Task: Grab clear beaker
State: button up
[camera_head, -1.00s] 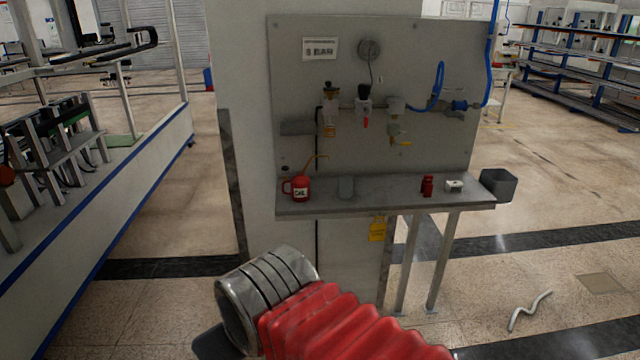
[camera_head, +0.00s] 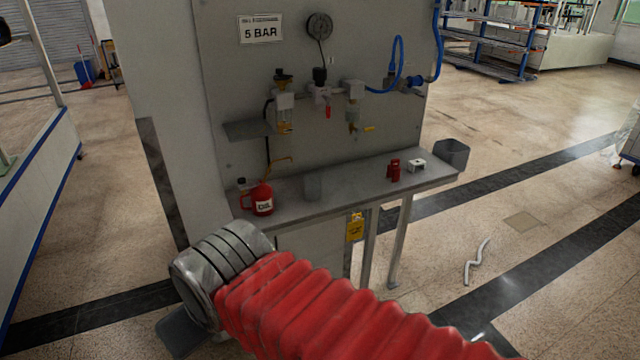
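A clear beaker (camera_head: 313,187), greyish and see-through, stands upright on the grey shelf (camera_head: 352,183) below the panel. It is to the right of the red oil can (camera_head: 259,198). My arm, with a red bellows sleeve and a grey metal joint, reaches across the bottom of the view. A dark part shows below the joint at lower left, but my gripper's fingers cannot be made out. Nothing touches the beaker.
A red small item (camera_head: 393,170) and a white block (camera_head: 416,165) sit right on the shelf. A grey bin (camera_head: 452,154) hangs at its right end. A yellow tag (camera_head: 355,227) hangs below. Valves and a gauge (camera_head: 319,26) are above. A bent white tube (camera_head: 476,262) lies on the floor.

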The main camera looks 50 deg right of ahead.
aim_at(312, 188)
jog(key=z, duration=0.65)
jog(key=i, duration=1.2)
jog(key=z, duration=0.3)
